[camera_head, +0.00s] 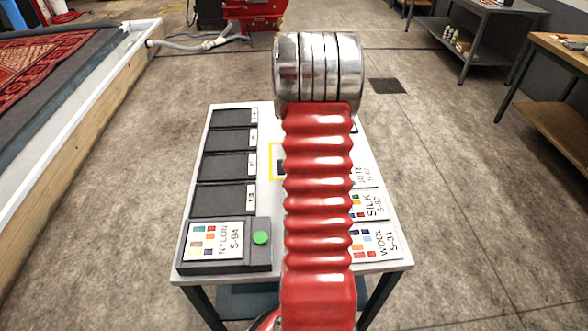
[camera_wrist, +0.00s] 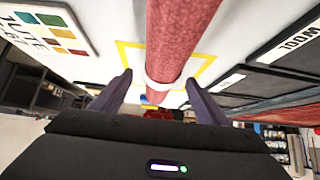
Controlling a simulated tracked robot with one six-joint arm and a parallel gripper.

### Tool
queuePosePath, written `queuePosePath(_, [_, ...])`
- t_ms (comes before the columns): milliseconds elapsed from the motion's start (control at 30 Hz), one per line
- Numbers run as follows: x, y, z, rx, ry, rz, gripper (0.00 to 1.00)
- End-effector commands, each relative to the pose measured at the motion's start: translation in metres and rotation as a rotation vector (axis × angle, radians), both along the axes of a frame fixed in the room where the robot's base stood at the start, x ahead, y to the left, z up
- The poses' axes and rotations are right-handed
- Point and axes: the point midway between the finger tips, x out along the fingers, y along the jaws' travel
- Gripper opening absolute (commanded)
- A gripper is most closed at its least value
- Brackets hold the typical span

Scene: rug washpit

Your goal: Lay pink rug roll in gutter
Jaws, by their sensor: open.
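The pink rug roll (camera_wrist: 183,35) shows in the wrist view as a reddish-pink cylinder with a white band (camera_wrist: 160,84) around it. My gripper (camera_wrist: 159,78) is open, with one finger on each side of the roll; I cannot tell whether they touch it. A yellow outline (camera_wrist: 128,52) marks the white table top by the roll. In the head view my arm hides the roll and gripper. Several dark gutters (camera_head: 228,166) with small white labels lie in a column on the table's left side. In the wrist view one gutter (camera_wrist: 268,55) is labelled WOOL.
A dark box (camera_head: 195,267) with a green button (camera_head: 261,238) carries a NYLON S-94 card (camera_head: 212,239) at the table's front left. SILK (camera_head: 369,206) and WOOL (camera_head: 375,242) cards lie on the right. A wooden-edged pit (camera_head: 100,97) with a patterned rug is left; benches stand right.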

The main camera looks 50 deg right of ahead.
Motion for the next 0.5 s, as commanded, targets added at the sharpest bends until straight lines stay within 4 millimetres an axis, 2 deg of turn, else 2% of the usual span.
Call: queuePosePath(500, [0.0032, -0.0039, -0.0052, 0.0, 0.001, -0.001, 0.68])
